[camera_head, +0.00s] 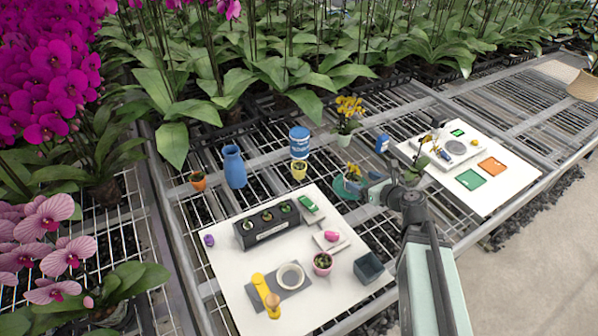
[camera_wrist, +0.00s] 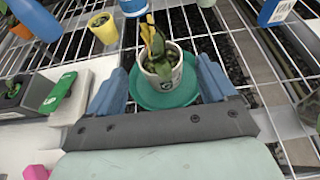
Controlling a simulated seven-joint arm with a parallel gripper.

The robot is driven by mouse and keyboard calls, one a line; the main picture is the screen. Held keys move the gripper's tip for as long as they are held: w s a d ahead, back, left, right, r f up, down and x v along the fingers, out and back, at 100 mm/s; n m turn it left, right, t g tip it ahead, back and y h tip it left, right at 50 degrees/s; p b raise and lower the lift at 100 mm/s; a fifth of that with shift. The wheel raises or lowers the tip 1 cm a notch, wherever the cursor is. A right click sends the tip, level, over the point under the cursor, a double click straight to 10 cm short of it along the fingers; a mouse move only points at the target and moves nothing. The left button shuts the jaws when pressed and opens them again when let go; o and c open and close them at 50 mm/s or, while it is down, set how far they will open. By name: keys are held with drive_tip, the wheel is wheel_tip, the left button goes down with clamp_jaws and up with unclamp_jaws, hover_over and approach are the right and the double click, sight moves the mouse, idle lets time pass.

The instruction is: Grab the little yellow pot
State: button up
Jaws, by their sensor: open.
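The little yellow pot (camera_head: 299,172) holds a small plant and stands upright on the wire bench, just in front of a blue tub. In the wrist view the yellow pot (camera_wrist: 104,33) is at the upper left, beyond and left of my fingers. My gripper (camera_head: 368,187) is open, to the right of the yellow pot and apart from it. In the wrist view my gripper (camera_wrist: 160,85) has its blue fingers either side of a white pot (camera_wrist: 163,76) with a yellow-flowered plant on a green saucer (camera_wrist: 160,97). I cannot tell whether the fingers touch the saucer.
A blue vase (camera_head: 234,168) and an orange pot (camera_head: 198,181) stand left of the yellow pot. The blue tub (camera_head: 299,142) is behind it. A white board (camera_head: 225,265) with several items lies in front. Another yellow-flowered plant (camera_head: 348,112) stands behind my gripper.

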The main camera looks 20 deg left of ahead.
wheel_tip(320, 180, up, 16)
drive_tip(key=n+g+h, duration=0.7)
drive_tip(key=g, duration=0.2)
hover_over(299, 167)
drive_tip(key=d, duration=0.2)
drive_tip(key=d+x, duration=0.1)
drive_tip(key=x, duration=0.8)
drive_tip(key=d+x, duration=0.1)
drive_tip(key=x, duration=0.3)
drive_tip(key=shift+s+d+f, duration=0.3)
drive_tip(key=shift+s+f, duration=0.05)
drive_tip(key=shift+f, duration=0.15)
drive_tip(key=shift+x, duration=2.6)
drive_tip(key=shift+s, duration=0.1)
drive_tip(key=c, duration=1.1)
drive_tip(key=shift+r+y, duration=0.15)
drive_tip(key=shift+y, duration=0.15)
drive_tip(key=shift+c, duration=0.2)
